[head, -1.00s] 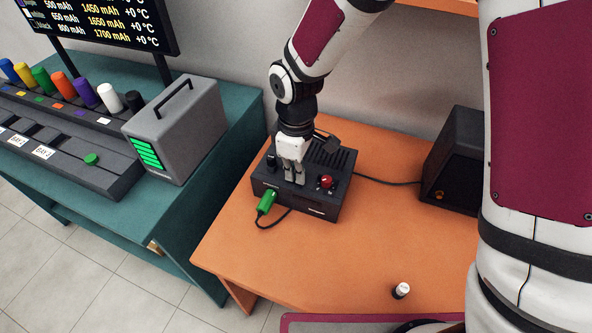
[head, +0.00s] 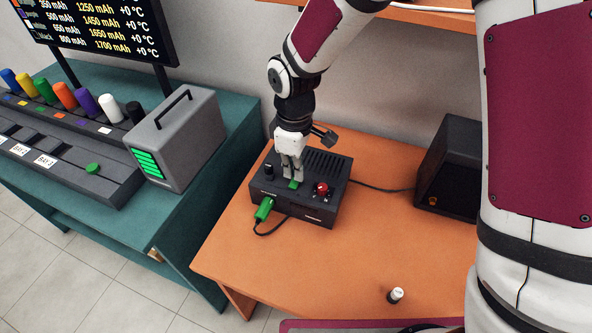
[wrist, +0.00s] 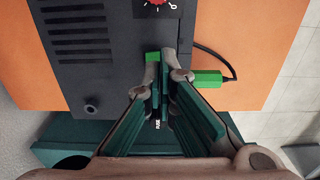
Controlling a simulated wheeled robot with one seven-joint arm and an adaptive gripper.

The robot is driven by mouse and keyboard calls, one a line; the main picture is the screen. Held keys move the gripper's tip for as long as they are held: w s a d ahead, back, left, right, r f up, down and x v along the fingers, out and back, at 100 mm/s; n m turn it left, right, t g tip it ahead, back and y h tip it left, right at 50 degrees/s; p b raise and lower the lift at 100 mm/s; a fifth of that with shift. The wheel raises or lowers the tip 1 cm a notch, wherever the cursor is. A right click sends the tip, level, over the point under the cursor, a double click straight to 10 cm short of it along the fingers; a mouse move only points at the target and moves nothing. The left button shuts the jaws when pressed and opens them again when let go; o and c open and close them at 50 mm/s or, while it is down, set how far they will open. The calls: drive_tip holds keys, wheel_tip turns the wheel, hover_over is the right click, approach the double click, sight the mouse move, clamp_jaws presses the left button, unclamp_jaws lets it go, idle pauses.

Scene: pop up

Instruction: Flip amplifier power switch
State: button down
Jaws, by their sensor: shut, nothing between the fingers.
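The amplifier (head: 315,211) is a black box with a vented top, on the orange table. My gripper is shut and empty, pointing down at the amplifier's top. A bright green piece (head: 294,184) shows at the fingertips; the wrist view shows this green piece (wrist: 152,57) just beyond them. It may be the power switch. I cannot tell whether the fingers touch it.
A green plug (head: 264,209) with a black cable sticks out of the amplifier's front left. A dark speaker (head: 452,165) stands to the right. A small white-topped knob (head: 396,294) lies near the table's front. A grey case (head: 177,140) stands on the teal bench. The table's front middle is clear.

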wheel_tip(320, 180, up, 12)
drive_tip(key=s, duration=0.1)
drive_tip(key=shift+s+a+f+p, duration=0.25)
drive_tip(key=shift+s+a+p, duration=0.1)
drive_tip(key=shift+p, duration=0.1)
